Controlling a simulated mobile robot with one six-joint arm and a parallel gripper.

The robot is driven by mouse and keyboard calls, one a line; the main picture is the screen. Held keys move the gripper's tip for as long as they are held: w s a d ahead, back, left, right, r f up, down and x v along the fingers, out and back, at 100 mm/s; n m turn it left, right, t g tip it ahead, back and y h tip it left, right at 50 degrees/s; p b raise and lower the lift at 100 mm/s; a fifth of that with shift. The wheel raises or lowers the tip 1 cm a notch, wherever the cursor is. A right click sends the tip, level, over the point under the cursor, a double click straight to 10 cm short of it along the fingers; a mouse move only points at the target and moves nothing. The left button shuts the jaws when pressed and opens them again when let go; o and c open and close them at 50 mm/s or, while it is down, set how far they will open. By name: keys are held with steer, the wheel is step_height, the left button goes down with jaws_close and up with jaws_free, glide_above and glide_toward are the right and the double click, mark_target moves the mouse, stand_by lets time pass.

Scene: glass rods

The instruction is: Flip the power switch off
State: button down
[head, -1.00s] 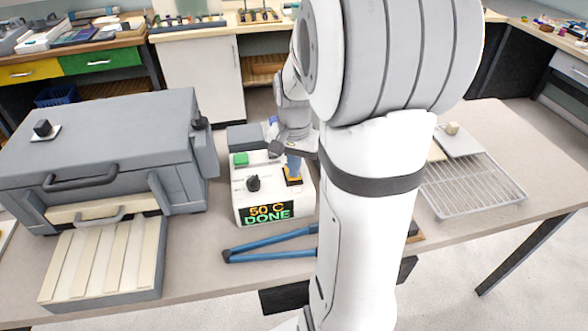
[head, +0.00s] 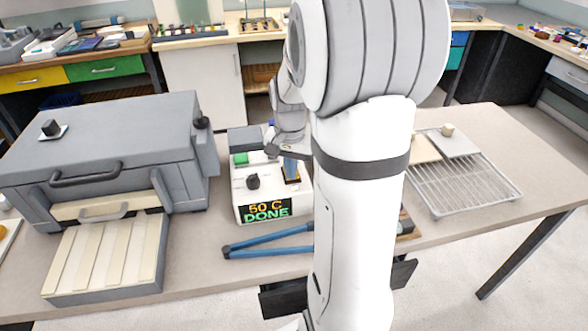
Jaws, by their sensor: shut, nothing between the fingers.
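The white control box (head: 243,211) stands in the middle of the bench. Its display (head: 267,211) reads "50 C DONE". It has a green button (head: 241,159), a black knob (head: 253,181) and, on the right of its top, a switch with an orange-yellow edge (head: 298,181) that I take for the power switch. My gripper (head: 290,175) points down at this switch, shut with nothing in it. Its fingertips are at or just above the switch; whether they touch it I cannot tell. The gripper partly hides the switch, so its position is unclear.
A grey furnace-like box (head: 100,140) with a slatted tray (head: 108,258) stands at left. Blue tongs (head: 268,243) lie in front of the control box. A wire rack (head: 465,185) lies at right. My arm hides the bench between.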

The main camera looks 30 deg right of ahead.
step_height(320, 180, down, 2)
steer(key=shift+w+f, duration=0.1)
steer(key=shift+a, duration=0.1)
steer(key=shift+w+r+p, duration=0.4)
steer(key=shift+r+p, duration=0.25)
steer(key=shift+w+d+r+p, duration=0.3)
steer(key=shift+w+d+p, duration=0.25)
steer(key=shift+w, duration=0.15)
steer(key=shift+w+d+r, duration=0.1)
steer(key=shift+r, duration=0.2)
steer(key=shift+s+r+p, duration=0.35)
steer(key=shift+r+p, duration=0.1)
steer(key=shift+r, duration=0.15)
steer(key=shift+s+r+p, duration=0.35)
steer(key=shift+r+p, duration=0.05)
steer(key=shift+r, duration=0.15)
steer(key=shift+w+r+p, duration=0.1)
steer(key=shift+r+p, duration=0.5)
steer(key=shift+r, duration=0.05)
steer(key=shift+r+p, duration=0.3)
steer(key=shift+r, duration=0.15)
